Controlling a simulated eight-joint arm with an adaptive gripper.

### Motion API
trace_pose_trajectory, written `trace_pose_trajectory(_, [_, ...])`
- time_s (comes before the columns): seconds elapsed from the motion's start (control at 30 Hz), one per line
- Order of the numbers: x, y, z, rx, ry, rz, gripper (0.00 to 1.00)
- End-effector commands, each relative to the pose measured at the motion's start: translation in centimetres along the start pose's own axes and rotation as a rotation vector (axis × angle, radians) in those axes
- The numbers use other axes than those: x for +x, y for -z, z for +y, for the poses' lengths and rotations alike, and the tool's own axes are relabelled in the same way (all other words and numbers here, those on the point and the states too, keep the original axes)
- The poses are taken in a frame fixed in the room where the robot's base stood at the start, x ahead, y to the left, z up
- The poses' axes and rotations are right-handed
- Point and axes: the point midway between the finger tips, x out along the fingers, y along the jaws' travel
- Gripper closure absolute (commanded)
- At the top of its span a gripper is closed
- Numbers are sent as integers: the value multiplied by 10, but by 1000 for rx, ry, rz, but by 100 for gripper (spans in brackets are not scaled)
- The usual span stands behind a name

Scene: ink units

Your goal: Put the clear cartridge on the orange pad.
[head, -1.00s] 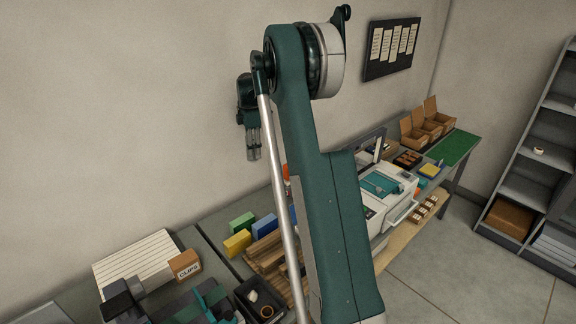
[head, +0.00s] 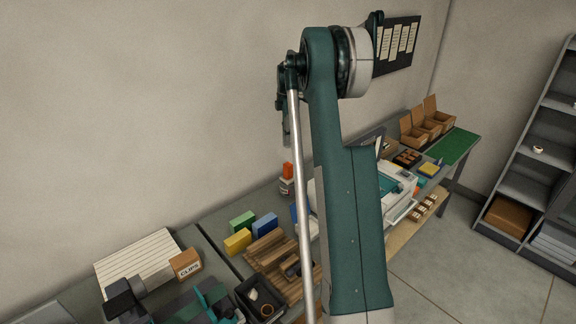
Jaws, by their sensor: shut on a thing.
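My gripper (head: 287,136) hangs high against the wall, left of my upper arm and partly behind my pale rod. Its fingers point down and are shut on a small greyish, see-through-looking thing, probably the clear cartridge; its outline is too small and covered to be sure. The gripper is well above the bench, apart from everything on it. I cannot make out the orange pad; my arm hides part of the bench. A small orange-topped object (head: 287,171) stands at the back of the bench below the gripper.
Green (head: 242,221), yellow (head: 237,241) and blue (head: 264,226) blocks stand by a wooden slatted board (head: 270,256). A black tray (head: 247,291) and a CLIPS box (head: 186,264) are in front. A white machine (head: 404,189) is partly behind my arm. Open cardboard boxes (head: 411,133) stand farther right.

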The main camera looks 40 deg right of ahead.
Motion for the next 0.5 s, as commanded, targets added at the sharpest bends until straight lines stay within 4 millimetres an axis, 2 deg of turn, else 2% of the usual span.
trace_pose_trajectory(0.23, [10,0,0,0,0,0,85])
trace_pose_trajectory(0.5, [45,0,0,0,0,0,85])
